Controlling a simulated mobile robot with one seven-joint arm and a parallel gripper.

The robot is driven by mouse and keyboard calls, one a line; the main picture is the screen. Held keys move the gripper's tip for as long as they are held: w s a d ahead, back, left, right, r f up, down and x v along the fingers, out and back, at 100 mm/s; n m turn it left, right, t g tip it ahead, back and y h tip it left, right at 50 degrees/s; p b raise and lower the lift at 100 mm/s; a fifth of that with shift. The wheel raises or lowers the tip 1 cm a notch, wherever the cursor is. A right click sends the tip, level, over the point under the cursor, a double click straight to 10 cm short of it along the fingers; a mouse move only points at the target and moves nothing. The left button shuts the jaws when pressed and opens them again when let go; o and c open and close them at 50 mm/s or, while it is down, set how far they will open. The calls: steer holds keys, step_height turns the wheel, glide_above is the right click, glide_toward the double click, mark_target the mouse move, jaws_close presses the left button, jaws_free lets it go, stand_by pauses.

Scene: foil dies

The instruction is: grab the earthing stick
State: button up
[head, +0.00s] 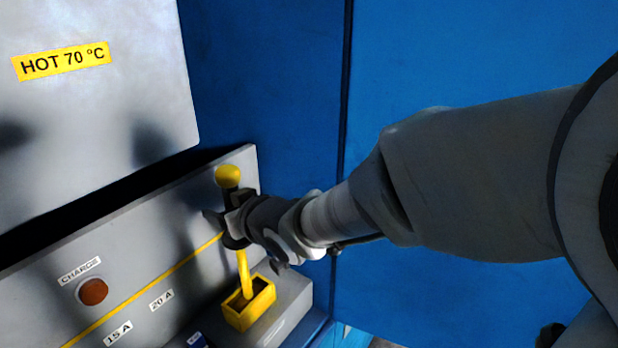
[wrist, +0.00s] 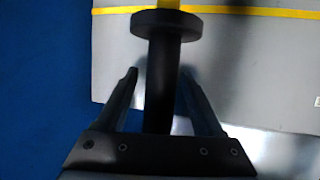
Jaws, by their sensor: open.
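The earthing stick stands upright, with a yellow knob (head: 228,176) on top, a dark grip, and a yellow shaft (head: 244,272) going down into a yellow socket box (head: 262,301). In the wrist view its black grip (wrist: 162,98) and round black collar (wrist: 166,24) show, with a bit of yellow shaft beyond the collar. My gripper (head: 225,214) is at the grip, below the knob. In the wrist view my gripper (wrist: 158,74) is open, with one finger on each side of the black grip. My gripper hides part of the grip in the head view.
A grey panel behind carries a red-brown button (head: 93,291) labelled CHARGE, a yellow line, and 15 A and 20 A labels. A grey box marked HOT 70 °C (head: 61,61) overhangs at upper left. A blue wall (head: 470,50) stands behind my arm.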

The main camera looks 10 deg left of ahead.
jaws_close()
stand_by(1.2)
steer(key=shift+r, duration=0.1)
